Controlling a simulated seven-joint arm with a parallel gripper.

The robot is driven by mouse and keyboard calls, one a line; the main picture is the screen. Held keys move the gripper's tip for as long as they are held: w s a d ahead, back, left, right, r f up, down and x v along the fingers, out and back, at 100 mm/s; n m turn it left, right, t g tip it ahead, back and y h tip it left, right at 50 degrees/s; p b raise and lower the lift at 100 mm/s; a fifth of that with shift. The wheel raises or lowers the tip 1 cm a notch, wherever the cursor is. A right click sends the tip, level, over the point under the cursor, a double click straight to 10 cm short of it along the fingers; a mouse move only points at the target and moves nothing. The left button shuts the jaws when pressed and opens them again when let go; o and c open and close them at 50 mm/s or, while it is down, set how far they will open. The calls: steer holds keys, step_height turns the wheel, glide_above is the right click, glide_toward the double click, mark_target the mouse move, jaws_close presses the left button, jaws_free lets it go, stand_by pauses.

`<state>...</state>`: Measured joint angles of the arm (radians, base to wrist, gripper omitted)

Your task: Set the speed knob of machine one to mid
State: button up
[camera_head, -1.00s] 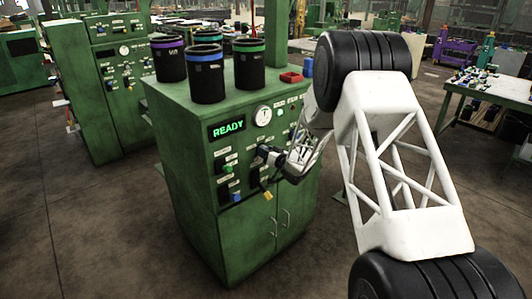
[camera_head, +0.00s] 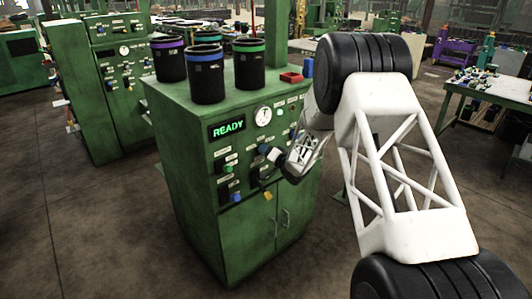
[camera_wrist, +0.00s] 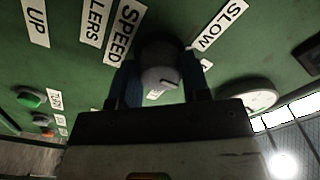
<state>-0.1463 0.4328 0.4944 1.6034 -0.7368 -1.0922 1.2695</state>
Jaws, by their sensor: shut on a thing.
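Machine one appears to be the green cabinet (camera_head: 235,225) with the READY display (camera_head: 228,128) in the head view. My gripper (camera_head: 273,156) is at its front panel, below the round gauge. In the wrist view, my gripper (camera_wrist: 160,82) has its dark fingers on either side of a round grey knob (camera_wrist: 158,68), shut on it. The SPEED label (camera_wrist: 125,32) is on one side of this knob and the SLOW label (camera_wrist: 220,25) on another. Its pointer setting is not clear. The gripper hides the knob in the head view.
A round gauge (camera_head: 263,116) sits above my gripper, and it also shows close by in the wrist view (camera_wrist: 247,98). A yellow switch (camera_head: 267,196) and a green button (camera_wrist: 30,97) are nearby. Several black sleeves with coloured bands and a red tray (camera_head: 291,78) stand on top.

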steer(key=o, duration=0.9)
steer(key=shift+s+d, duration=0.1)
steer(key=shift+d, duration=0.05)
steer(key=shift+v, duration=3.75)
steer(key=shift+r, duration=0.1)
